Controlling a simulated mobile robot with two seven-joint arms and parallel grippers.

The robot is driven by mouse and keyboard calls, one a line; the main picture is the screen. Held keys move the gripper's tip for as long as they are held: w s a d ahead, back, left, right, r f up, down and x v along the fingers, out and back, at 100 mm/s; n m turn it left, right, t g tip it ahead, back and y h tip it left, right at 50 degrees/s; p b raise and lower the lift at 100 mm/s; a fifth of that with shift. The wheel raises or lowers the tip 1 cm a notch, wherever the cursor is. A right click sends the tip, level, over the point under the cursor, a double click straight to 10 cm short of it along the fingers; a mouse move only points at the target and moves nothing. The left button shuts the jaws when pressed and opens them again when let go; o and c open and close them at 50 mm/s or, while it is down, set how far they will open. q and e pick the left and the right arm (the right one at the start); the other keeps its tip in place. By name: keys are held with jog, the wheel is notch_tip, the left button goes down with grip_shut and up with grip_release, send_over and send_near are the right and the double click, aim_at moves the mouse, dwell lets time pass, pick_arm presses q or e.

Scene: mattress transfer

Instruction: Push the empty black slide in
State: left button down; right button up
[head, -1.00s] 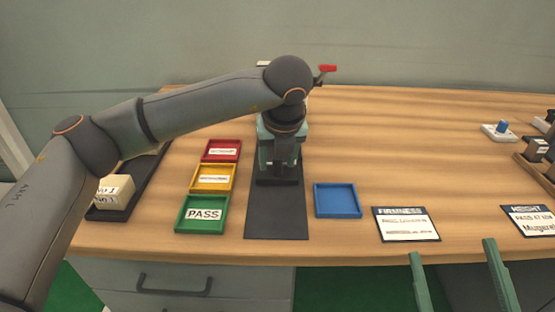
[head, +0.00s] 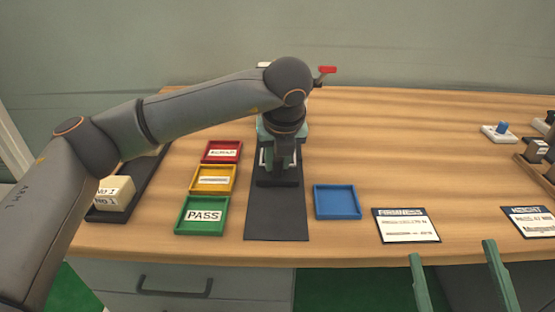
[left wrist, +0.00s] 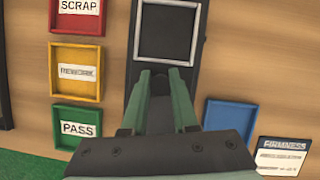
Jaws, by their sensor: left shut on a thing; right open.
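The black slide (head: 277,183) lies on the dark base strip (head: 276,222) in the middle of the table, partly hidden by my left arm. In the left wrist view its pale square frame surrounds an empty dark face (left wrist: 168,31). My left gripper (left wrist: 159,75) points down at the slide's near end, its green fingers shut on the slide's near part; the exact contact is hard to see. In the head view the left gripper (head: 281,160) is mostly hidden under its wrist. My right gripper (head: 452,248) is open and empty in front of the table's front edge.
Red (head: 221,151), yellow (head: 213,179) and green (head: 202,214) trays stand left of the strip. A blue tray (head: 337,201) is close on its right. A firmness card (head: 406,225) lies further right. A block (head: 114,193) sits at far left. The table's right middle is clear.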

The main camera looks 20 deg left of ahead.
dwell(0.8)
pick_arm(q)
jog(key=shift+w, duration=0.25)
jog(key=w, duration=0.1)
jog(key=w+a, duration=0.1)
jog(key=w, duration=0.1)
jog(key=shift+p, duration=0.35)
jog(key=shift+w, duration=0.4)
jog(key=shift+w+a+r, duration=0.1)
jog(key=shift+a, duration=0.05)
pick_arm(e)
jog(key=f, duration=0.1)
jog(key=w+f+m+h, duration=0.1)
jog(key=f+g+h, duration=0.1)
jog(key=f, duration=0.1)
jog(key=shift+w+d+m, duration=0.2)
jog(key=shift+w+m, duration=0.15)
jog(key=shift+m, duration=0.05)
pick_arm(q)
jog(key=c, duration=0.7)
grip_release()
pick_arm(e)
jog(key=shift+w, duration=0.1)
